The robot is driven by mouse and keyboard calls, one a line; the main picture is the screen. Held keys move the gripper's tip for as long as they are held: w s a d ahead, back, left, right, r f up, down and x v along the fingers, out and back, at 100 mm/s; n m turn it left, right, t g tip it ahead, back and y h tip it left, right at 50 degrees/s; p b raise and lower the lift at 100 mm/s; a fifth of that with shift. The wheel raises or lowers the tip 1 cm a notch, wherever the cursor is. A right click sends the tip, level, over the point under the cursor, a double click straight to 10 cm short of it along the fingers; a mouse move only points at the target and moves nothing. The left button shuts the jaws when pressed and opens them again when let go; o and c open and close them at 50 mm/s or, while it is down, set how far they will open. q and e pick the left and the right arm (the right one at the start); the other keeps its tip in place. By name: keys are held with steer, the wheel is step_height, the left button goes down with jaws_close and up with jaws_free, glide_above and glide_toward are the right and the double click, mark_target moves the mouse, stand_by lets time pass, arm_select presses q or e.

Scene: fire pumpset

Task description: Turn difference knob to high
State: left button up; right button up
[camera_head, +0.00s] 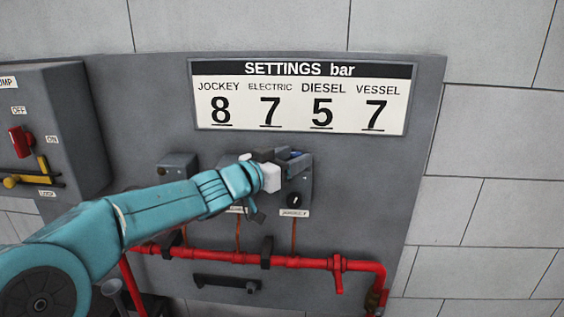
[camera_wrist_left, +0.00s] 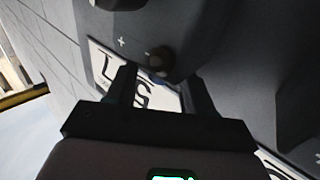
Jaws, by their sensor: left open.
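A grey switch box (camera_head: 305,187) on the panel carries a round black knob (camera_head: 294,201) with a small white label below it. My left gripper (camera_head: 296,158) is in front of the upper part of this box and hides it. In the left wrist view its two dark fingers (camera_wrist_left: 160,88) are apart. Which knob is the difference knob cannot be read. My right gripper is not in view.
A settings sign (camera_head: 300,98) is above the boxes. A red pipe (camera_head: 220,254) with a valve runs below, and a black handle (camera_head: 226,283) is under it. Another small box (camera_head: 178,166) is left of my gripper. A pump control box (camera_head: 50,130) stands at the left.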

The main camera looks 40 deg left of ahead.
arm_select(q)
steer(key=s+a+b, duration=0.1)
steer(key=s+a, duration=0.1)
steer(key=s, duration=1.4)
steer(key=shift+b, duration=0.35)
